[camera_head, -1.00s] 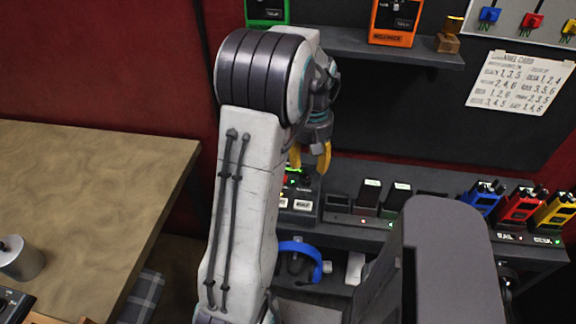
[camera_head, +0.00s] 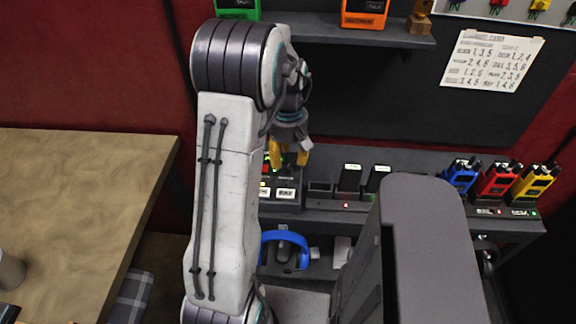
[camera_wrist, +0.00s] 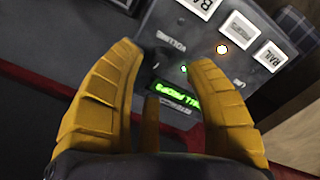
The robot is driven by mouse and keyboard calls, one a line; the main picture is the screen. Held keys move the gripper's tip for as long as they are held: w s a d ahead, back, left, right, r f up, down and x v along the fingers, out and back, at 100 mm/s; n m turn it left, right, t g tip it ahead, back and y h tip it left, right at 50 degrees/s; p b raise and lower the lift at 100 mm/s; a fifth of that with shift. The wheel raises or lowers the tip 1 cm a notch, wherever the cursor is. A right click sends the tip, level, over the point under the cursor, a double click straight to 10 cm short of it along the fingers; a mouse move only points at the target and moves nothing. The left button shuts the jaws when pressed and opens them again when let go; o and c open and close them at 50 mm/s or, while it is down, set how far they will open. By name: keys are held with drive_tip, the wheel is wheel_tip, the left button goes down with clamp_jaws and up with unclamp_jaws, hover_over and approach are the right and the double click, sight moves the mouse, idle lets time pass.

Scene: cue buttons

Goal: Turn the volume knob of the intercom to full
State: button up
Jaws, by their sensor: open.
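The intercom appears to be the dark grey panel (camera_wrist: 208,75) in the wrist view, with white buttons, a lit green display (camera_wrist: 178,97) and a small green light. A dark shape near my left finger may be its volume knob, but I cannot make it out clearly. The panel also shows in the head view (camera_head: 284,203), partly hidden behind my arm. My gripper (camera_head: 289,156) is open, its yellow fingers above the panel's back part. In the wrist view my gripper (camera_wrist: 163,58) has its fingers spread over the panel, with nothing visibly held.
A blue headset (camera_head: 303,250) hangs below the console. Blue, red (camera_head: 497,180) and yellow radios stand at the right. An orange box (camera_head: 363,12) and a green box sit on the shelf above. A brown table (camera_head: 70,200) is at the left.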

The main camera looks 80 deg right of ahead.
sight(288, 167)
drive_tip(key=shift+f, duration=2)
drive_tip(key=shift+c, duration=0.3)
clamp_jaws()
